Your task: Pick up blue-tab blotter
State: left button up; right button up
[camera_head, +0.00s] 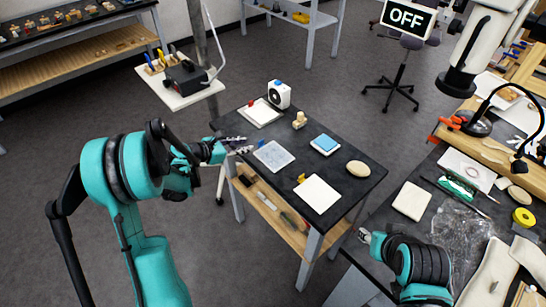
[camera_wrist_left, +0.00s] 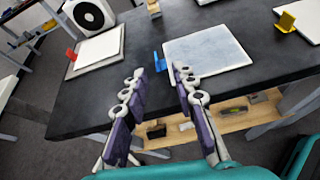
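The blue-tab blotter (camera_head: 274,155) lies flat on the dark table, a pale grey square. In the left wrist view the blotter (camera_wrist_left: 210,52) has its blue tab (camera_wrist_left: 159,60) standing at its left edge. My left gripper (camera_head: 239,145) is at the table's left edge, beside the blotter. In the wrist view the left gripper (camera_wrist_left: 159,72) is open and empty, and the blue tab shows between its fingertips; I cannot tell how far beyond them it is. My right gripper (camera_head: 365,236) is low by the right-hand bench, too small to read.
A red-tab pad (camera_head: 260,113), a white fan-like box (camera_head: 279,94), a blue-topped block (camera_head: 325,143), an oval stone (camera_head: 358,168) and a yellow-tab pad (camera_head: 318,194) share the table. The table's shelf (camera_wrist_left: 208,122) lies below. A cluttered bench is at right.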

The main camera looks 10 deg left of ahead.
aim_at(258, 147)
pick_arm(q)
jog(key=shift+w+d+f+n+t+b, duration=0.2)
jog(key=shift+w+f+n+t+b, duration=0.15)
jog(key=shift+w+f+n, duration=0.55)
jog(key=x, duration=0.2)
jog(key=b+x, duration=0.1)
jog(key=x, duration=0.1)
jog(key=b+x, duration=0.1)
jog(key=x, duration=0.1)
jog(key=shift+d+r, duration=0.15)
jog(key=shift+r, duration=0.25)
grip_shut()
